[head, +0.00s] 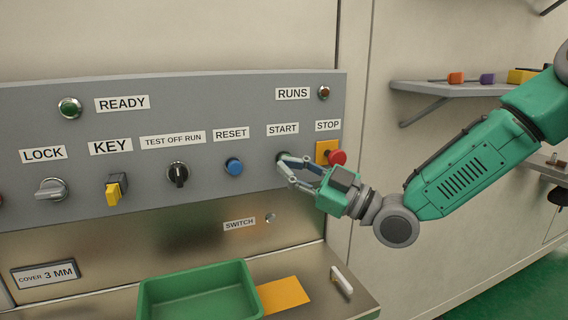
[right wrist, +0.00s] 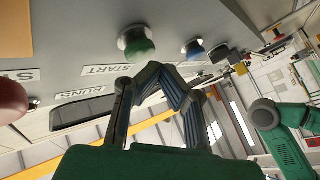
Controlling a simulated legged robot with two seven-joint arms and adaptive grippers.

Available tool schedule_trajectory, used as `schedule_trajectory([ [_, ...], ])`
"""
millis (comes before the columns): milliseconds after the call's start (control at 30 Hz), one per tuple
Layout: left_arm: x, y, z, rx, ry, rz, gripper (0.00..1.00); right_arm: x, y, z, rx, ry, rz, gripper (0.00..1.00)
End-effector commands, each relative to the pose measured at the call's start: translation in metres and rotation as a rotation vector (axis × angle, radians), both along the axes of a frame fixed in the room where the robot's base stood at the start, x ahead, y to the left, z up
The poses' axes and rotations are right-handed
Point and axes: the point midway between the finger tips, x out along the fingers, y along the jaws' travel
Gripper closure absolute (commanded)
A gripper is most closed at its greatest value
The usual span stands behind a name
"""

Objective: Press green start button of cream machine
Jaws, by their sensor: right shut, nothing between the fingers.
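The green start button (right wrist: 138,44) sits on the grey control panel (head: 225,95) under the START label (head: 282,129). In the head view my right gripper's fingertips cover most of it. My right gripper (head: 283,162) is shut and empty, its fingertips at the button. In the right wrist view the gripper (right wrist: 163,76) points at the panel, with its tips close beside the green button. I cannot tell whether they touch it. My left gripper is not in view.
The red stop button (head: 337,157) on its yellow plate is close right of my gripper. The blue reset button (head: 234,167) is to the left. A green bin (head: 200,265) and a yellow sheet (head: 283,295) lie below. A shelf (head: 430,88) stands behind my right arm.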

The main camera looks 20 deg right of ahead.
Motion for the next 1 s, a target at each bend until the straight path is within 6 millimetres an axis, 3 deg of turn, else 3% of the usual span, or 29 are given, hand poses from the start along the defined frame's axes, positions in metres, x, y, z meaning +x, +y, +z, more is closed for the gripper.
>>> schedule_trajectory([
  [1000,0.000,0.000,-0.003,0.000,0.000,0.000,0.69,0.010,-0.004,-0.001,0.003,0.001,-0.002,1.00],
])
